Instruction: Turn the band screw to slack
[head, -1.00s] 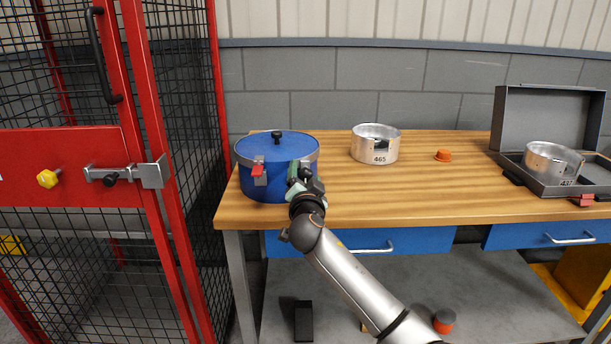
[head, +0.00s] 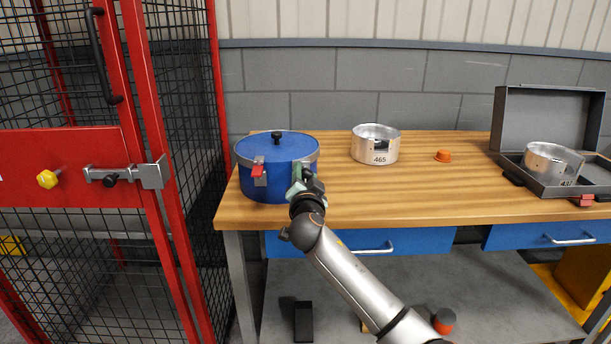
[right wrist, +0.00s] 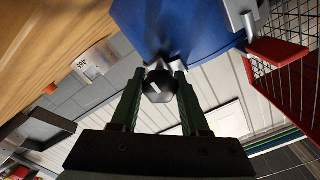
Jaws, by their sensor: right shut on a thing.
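A blue drum (head: 285,185) with a blue lid (head: 255,146) stands at the left end of the workbench. A metal band runs around its rim, and a red lever (head: 257,171) hangs at its front. My right gripper (head: 301,174) is at the drum's right front side. In the right wrist view, its two green fingers (right wrist: 158,78) are closed on the black knob of the band screw (right wrist: 158,87), beside the blue drum wall (right wrist: 180,25). In the head view the gripper hides the screw. My left gripper is not in view.
On the workbench (head: 440,200) stand a metal ring marked 465 (head: 376,155), an orange knob (head: 443,155) and an open grey case (head: 510,165) with another metal ring (head: 550,160). A red-framed mesh cage (head: 185,250) stands close on the left. The bench middle is clear.

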